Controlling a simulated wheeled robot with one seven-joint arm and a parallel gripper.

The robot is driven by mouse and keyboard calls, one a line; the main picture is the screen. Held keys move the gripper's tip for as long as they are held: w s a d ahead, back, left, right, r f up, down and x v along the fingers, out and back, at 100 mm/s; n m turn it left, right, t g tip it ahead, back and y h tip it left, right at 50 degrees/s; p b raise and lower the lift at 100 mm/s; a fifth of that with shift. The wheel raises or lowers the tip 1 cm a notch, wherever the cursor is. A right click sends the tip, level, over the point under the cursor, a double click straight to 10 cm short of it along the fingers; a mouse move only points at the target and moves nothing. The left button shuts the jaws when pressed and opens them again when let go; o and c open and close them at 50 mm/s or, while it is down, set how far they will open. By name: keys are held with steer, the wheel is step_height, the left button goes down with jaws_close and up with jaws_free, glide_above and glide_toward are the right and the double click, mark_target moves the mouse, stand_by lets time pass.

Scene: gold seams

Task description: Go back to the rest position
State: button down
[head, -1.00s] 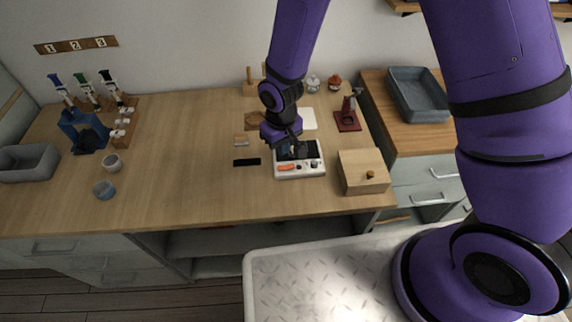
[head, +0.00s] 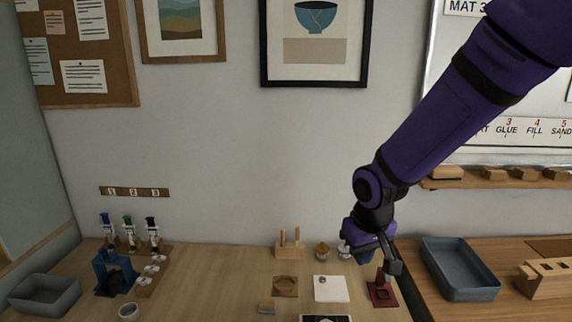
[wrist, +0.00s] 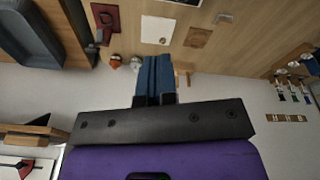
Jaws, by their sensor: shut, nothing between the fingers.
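My gripper (head: 366,257) is raised in front of the wall in the head view, above the back right part of the wooden worktop (head: 210,285). In the wrist view my gripper's blue fingers (wrist: 153,62) lie side by side, shut with nothing between them. The wrist view looks over the worktop and wall at a turned angle. In the head view the purple arm (head: 440,125) reaches down from the upper right, and the gripper overlaps the area near a red stand (head: 380,292).
A grey-blue tray (head: 460,268) is on the right counter. A white square (head: 330,289), a wooden peg block (head: 289,250) and small jars are near the gripper. A blue rack (head: 113,273) and grey bin (head: 44,294) stand at left. A whiteboard ledge (head: 500,181) juts from the wall.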

steer(key=s+d+r+m+t, duration=0.1)
steer(key=s+d+r, duration=0.3)
steer(key=r, duration=0.2)
steer(key=s+d+r+m+t, duration=0.1)
steer(key=s+d+r, duration=0.2)
steer(key=d+r, duration=0.3)
steer(key=s+d+r, duration=0.2)
steer(key=s+r, duration=0.1)
steer(key=s, duration=0.3)
steer(key=s+d+r+m+t, duration=0.1)
steer(key=s+d+r, duration=0.1)
steer(key=s+r, duration=0.2)
steer(key=s, duration=0.2)
steer(key=shift+s+d+m, duration=0.25)
steer(key=shift+s+m, duration=0.05)
steer(key=shift+s, duration=0.1)
